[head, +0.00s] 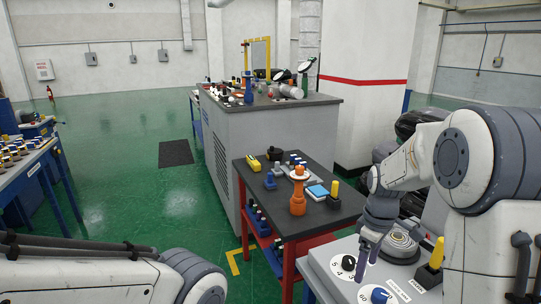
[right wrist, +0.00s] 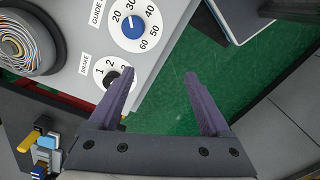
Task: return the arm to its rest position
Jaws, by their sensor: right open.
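My right arm comes in from the right in the head view, bent with its forearm hanging down. My right gripper (head: 367,261) points down over the edge of a grey control panel (head: 335,262). In the right wrist view the two purple fingers of the right gripper (right wrist: 160,76) are spread apart with nothing between them. The left finger overlaps the small black dial (right wrist: 113,76) in the picture; I cannot tell how far apart they are. Green floor shows behind the gap. My left arm lies low at the left of the head view, and its gripper is out of frame.
The panel carries a blue dial (right wrist: 131,27) and a yellow-topped handle (head: 437,254). A grey coiled roll (right wrist: 22,42) lies beside the dials. A red-framed cart (head: 262,190) with an orange spindle (head: 298,193) stands left of the panel. Open green floor (head: 130,190) lies further left.

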